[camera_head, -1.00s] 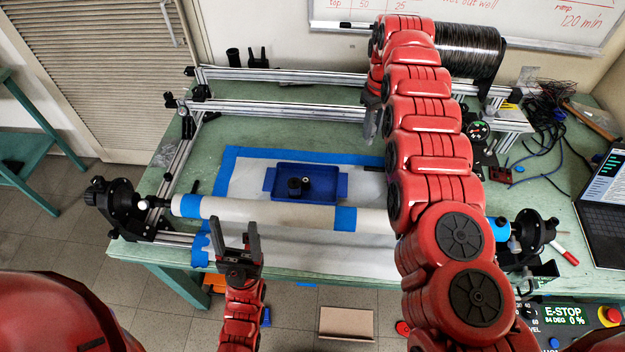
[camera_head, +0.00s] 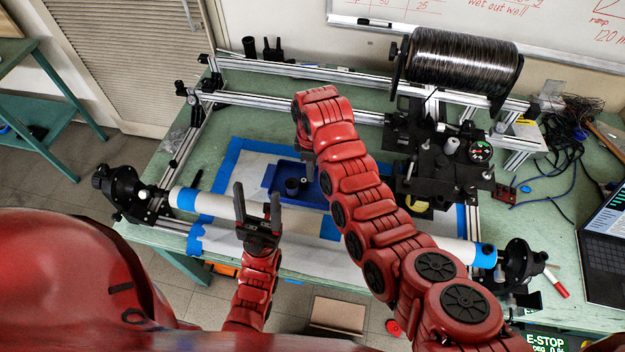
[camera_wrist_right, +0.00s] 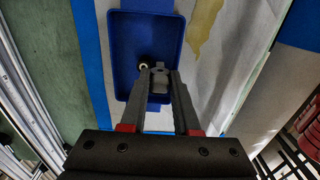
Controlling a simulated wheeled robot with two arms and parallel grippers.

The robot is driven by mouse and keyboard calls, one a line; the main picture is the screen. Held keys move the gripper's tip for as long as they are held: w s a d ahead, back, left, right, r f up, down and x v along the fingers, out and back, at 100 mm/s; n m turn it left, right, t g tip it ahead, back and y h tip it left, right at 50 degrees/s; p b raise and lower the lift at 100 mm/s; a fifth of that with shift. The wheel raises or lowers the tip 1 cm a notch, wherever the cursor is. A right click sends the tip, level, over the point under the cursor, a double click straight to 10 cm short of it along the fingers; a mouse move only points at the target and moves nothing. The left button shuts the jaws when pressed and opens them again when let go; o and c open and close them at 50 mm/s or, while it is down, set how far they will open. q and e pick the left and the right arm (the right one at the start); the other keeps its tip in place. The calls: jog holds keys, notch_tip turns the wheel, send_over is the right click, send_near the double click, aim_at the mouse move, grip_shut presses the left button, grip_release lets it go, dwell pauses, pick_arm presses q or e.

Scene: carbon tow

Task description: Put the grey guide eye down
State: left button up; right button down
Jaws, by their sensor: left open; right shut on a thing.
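My right gripper (camera_wrist_right: 159,72) is shut on the grey guide eye (camera_wrist_right: 157,81), which shows as a small grey piece between the fingertips in the right wrist view. The fingertips are over the blue tray (camera_wrist_right: 122,50); I cannot tell whether the guide eye touches its floor. A small pale ring (camera_wrist_right: 144,66) shows beside the fingertips. In the head view the blue tray (camera_head: 268,181) lies on the table with dark small parts (camera_head: 292,187) in it, and my right arm hides most of the right gripper. My left gripper (camera_head: 257,198) is open and empty, in front of the tray.
A white tube (camera_head: 211,204) with blue tape bands runs across the table front between two black end mounts. A black fibre spool (camera_head: 462,62) and a dark guide assembly (camera_head: 445,150) stand at the back right. Aluminium rails (camera_head: 290,100) run behind the tray.

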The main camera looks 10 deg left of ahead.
notch_tip(320, 180, down, 5)
jog(key=shift+r+p, duration=0.15)
jog(key=shift+p, duration=0.55)
jog(key=shift+f, duration=0.65)
notch_tip(320, 180, down, 3)
jog(key=shift+s+b, duration=0.1)
jog(key=shift+b, duration=0.6)
jog(key=shift+f, duration=0.1)
jog(key=shift+f, duration=0.15)
jog(key=c, duration=0.6)
grip_release()
jog(key=shift+c, duration=0.2)
